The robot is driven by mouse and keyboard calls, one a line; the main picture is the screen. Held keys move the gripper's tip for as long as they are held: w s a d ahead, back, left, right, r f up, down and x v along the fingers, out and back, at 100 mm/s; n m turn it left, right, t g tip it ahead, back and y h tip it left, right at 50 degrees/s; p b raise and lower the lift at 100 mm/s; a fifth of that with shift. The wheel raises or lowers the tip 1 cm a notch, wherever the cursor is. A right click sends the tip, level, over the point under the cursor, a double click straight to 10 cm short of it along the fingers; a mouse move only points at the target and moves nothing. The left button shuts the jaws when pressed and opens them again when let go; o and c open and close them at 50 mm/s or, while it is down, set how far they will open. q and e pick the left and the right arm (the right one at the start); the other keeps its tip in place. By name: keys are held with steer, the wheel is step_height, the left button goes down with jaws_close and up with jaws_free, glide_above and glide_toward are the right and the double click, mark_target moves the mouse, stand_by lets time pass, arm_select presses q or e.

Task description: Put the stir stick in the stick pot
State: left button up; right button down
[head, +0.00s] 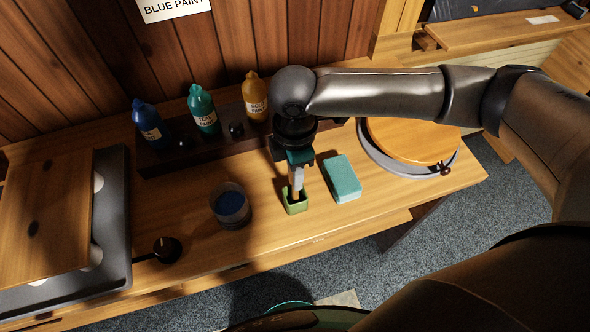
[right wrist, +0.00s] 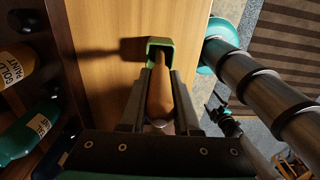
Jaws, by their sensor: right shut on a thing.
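The stir stick (right wrist: 160,95) is a flat wooden stick between the fingers of my right gripper (right wrist: 160,80). In the head view my right gripper (head: 297,178) points down over the stick pot (head: 296,207), a small green square pot on the bench. The stick's lower end is at the pot's opening in both views; how deep it sits inside is hard to tell. The pot also shows in the right wrist view (right wrist: 161,42). The gripper is shut on the stick. My left gripper is not in view.
A teal sponge-like block (head: 342,178) lies just right of the pot. A cup of blue paint (head: 230,206) stands to its left. Several paint bottles (head: 203,112) stand on a rack behind. A round wooden turntable (head: 412,140) is at the right.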

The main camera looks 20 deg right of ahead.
steer(key=shift+f, duration=0.1)
steer(key=c, duration=0.6)
jaws_free()
steer(key=shift+c, duration=0.2)
step_height(320, 180, up, 12)
steer(key=shift+r+p, duration=0.2)
steer(key=shift+p, duration=0.35)
steer(key=shift+f, duration=0.1)
